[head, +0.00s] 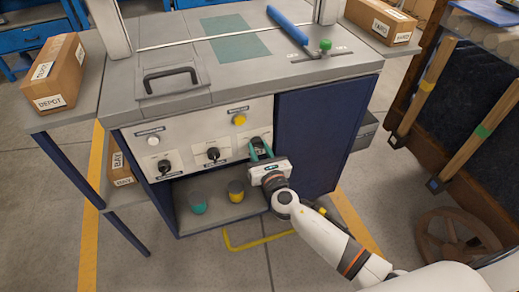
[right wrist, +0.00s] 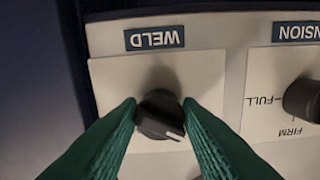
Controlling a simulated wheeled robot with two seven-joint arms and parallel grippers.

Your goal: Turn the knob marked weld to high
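The weld knob (right wrist: 158,118) is a dark round knob on a white plate, under the blue WELD label (right wrist: 154,38), which reads upside down in the right wrist view. Its white pointer mark is toward the lower right of that view. The setting words around it are hidden. My right gripper (right wrist: 160,104) has its green fingertips one on each side of the knob, seemingly touching it. In the head view the right gripper (head: 261,149) reaches the right end of the light front panel (head: 190,146). My left gripper is not in view.
The tension knob (right wrist: 302,99) sits beside it, with FULL and FIRM marks.

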